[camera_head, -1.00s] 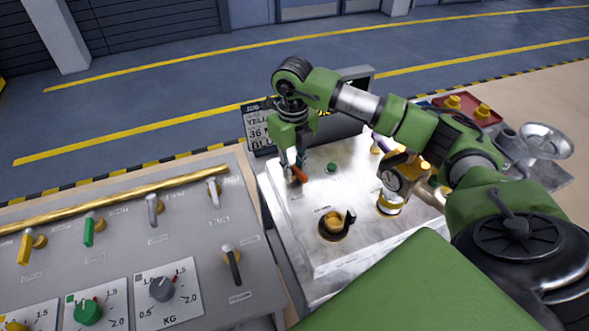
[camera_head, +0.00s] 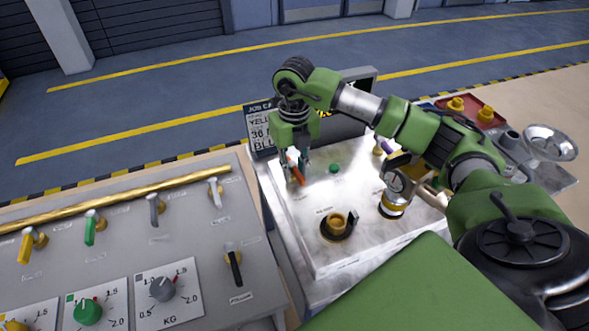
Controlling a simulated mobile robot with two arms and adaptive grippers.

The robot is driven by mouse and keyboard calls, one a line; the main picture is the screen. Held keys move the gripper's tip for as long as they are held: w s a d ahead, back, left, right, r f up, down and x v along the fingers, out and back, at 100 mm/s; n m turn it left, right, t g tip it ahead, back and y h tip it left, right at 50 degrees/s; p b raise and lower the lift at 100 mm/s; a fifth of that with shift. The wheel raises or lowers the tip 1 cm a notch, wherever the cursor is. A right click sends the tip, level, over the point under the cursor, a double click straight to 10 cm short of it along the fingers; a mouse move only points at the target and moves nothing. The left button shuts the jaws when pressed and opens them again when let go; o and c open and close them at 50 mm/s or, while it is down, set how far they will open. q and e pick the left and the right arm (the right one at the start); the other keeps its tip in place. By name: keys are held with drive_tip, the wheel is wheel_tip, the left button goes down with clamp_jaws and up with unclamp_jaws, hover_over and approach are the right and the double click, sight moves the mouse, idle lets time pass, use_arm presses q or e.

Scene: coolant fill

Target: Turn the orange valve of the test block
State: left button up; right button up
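The test block (camera_head: 300,230) is a pale metal box right of centre, with fittings on top. The orange valve handle (camera_head: 298,174) is near its far left corner. My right gripper (camera_head: 296,168) reaches down there from above, with its fingertips around the handle. The fingers stand apart with the handle between them, but whether they press on it is too small to tell. The gripper hides part of the valve. My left gripper is out of view.
A grey panel (camera_head: 150,235) with levers and dials fills the left. A brass filler neck (camera_head: 338,222) and a green button (camera_head: 334,168) are on the block. A dark screen (camera_head: 258,128) stands behind. A red tray (camera_head: 470,108) and metal funnel (camera_head: 548,142) are at right.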

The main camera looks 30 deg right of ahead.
sight(294, 167)
drive_tip(key=shift+o, duration=1.3)
drive_tip(key=shift+w, duration=0.1)
drive_tip(key=shift+r, duration=0.1)
wheel_tip(294, 167, up, 12)
